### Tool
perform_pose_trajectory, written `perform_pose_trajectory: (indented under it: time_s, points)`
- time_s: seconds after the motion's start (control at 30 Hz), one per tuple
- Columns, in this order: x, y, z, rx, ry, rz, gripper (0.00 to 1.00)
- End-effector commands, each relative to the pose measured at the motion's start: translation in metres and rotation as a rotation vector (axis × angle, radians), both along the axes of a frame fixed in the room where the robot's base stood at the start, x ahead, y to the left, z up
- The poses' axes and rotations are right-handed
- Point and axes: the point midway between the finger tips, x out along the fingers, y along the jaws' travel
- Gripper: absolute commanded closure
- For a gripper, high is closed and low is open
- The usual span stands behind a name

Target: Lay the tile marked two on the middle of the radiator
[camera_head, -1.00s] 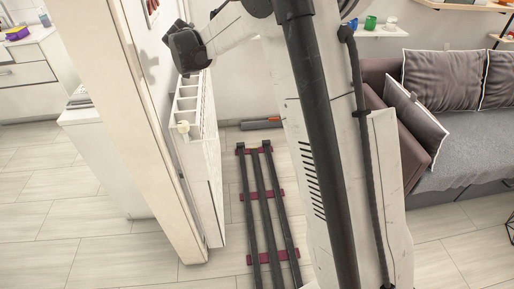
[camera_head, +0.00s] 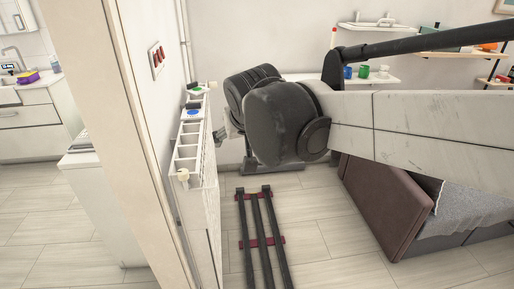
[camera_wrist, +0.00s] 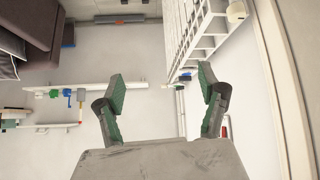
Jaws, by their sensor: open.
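The white radiator (camera_head: 207,196) stands along the wall in the head view, with an open slatted top; it also shows at the upper right of the wrist view (camera_wrist: 205,35). Two small white tiles lie on its far end: one with a blue mark (camera_head: 193,113) and, behind it, one with a green mark (camera_head: 197,90). The marks are too small to read as numbers. My gripper (camera_head: 222,135) is beside the radiator's far part, apart from the tiles, mostly hidden by my wrist. In the wrist view my gripper (camera_wrist: 162,88) is open, with nothing between its green-padded fingers.
A white knob (camera_head: 183,175) sits at the radiator's near end. A door frame (camera_head: 125,120) stands at the left, near the radiator. A brown sofa (camera_head: 385,205) is at the right. Wall shelves hold cups (camera_head: 364,72) at the back. A red switch panel (camera_head: 157,60) is on the wall.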

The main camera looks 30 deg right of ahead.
Motion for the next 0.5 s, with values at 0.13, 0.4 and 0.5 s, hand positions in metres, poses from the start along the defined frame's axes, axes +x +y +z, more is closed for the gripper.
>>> perform_pose_trajectory:
  time_s: [0.13, 0.4, 0.5]
  points:
    - [-0.059, 0.005, -0.021, 0.019, 0.044, 0.04, 0.28]
    - [-0.139, 0.018, -0.062, 0.052, 0.105, 0.116, 0.28]
    - [-0.154, 0.021, -0.071, 0.059, 0.116, 0.133, 0.28]
